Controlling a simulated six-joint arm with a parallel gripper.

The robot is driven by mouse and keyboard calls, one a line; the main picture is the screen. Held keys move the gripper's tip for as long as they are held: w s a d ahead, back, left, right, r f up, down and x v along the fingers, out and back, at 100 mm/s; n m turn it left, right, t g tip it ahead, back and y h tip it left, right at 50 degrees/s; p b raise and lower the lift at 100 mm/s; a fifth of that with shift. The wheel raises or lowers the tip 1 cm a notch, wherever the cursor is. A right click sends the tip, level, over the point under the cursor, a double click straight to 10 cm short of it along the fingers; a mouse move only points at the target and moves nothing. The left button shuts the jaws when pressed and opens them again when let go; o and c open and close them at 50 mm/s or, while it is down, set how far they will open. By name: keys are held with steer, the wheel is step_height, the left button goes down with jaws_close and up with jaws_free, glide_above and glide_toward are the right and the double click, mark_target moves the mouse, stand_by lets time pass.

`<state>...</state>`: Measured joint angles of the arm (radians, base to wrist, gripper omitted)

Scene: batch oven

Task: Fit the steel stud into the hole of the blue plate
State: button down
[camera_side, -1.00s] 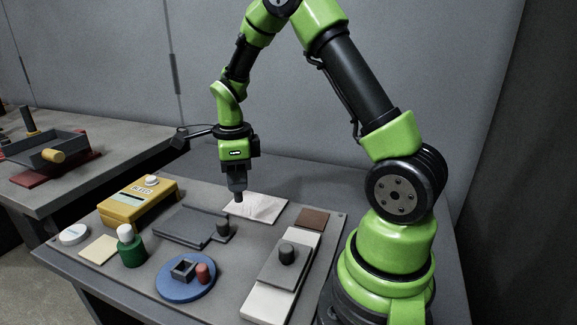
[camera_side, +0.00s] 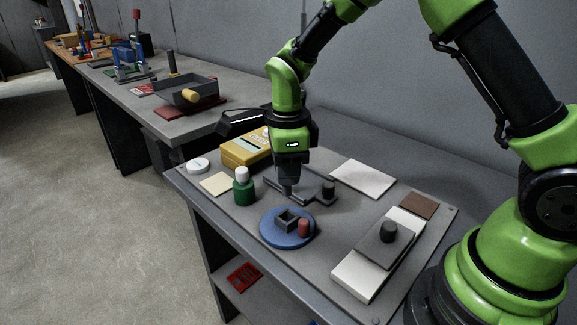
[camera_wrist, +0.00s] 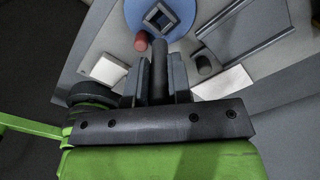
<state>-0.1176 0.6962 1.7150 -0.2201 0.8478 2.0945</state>
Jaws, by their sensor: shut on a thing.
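The blue plate (camera_side: 268,236) is a round disc lying on the bench, with a square grey collar around an opening (camera_side: 286,219) and a red peg (camera_side: 304,228) beside it. The blue plate (camera_wrist: 133,12) also shows at the top of the wrist view, with the square opening facing up. My gripper (camera_side: 288,182) is shut on the steel stud (camera_wrist: 159,52), a dark grey rod pointing down between the fingers. The stud is above the bench, behind the blue plate in the side view and apart from the collar. Its tip is small in the side view.
A green bottle (camera_side: 243,190) and yellow box (camera_side: 245,148) stand left. A white sheet (camera_side: 363,178) and a white block with a grey plate and knob (camera_side: 388,232) lie right.

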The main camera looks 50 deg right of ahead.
mark_target(287, 193)
steer(key=shift+f, duration=2.6)
steer(key=shift+f, duration=1.25)
steer(key=c, duration=1)
jaws_free()
step_height(287, 193, up, 10)
steer(key=shift+f, duration=0.2)
steer(key=s+d+r+n+t+y, duration=0.1)
steer(key=s+r+n+t, duration=0.3)
steer(key=s+r+n, duration=0.75)
steer(key=s+r+n+t, duration=0.1)
steer(key=s+n, duration=0.1)
steer(key=n, duration=0.1)
steer(key=s+r+n+t, duration=0.1)
steer(key=s+r+n, duration=0.1)
steer(key=s+n, duration=0.1)
steer(key=s+r+n+t+y, duration=0.1)
steer(key=s+n, duration=0.1)
steer(key=n, duration=0.1)
steer(key=shift+s+d+r+n, duration=0.15)
steer(key=shift+s+r+n, duration=0.15)
steer(key=shift+s+n, duration=0.05)
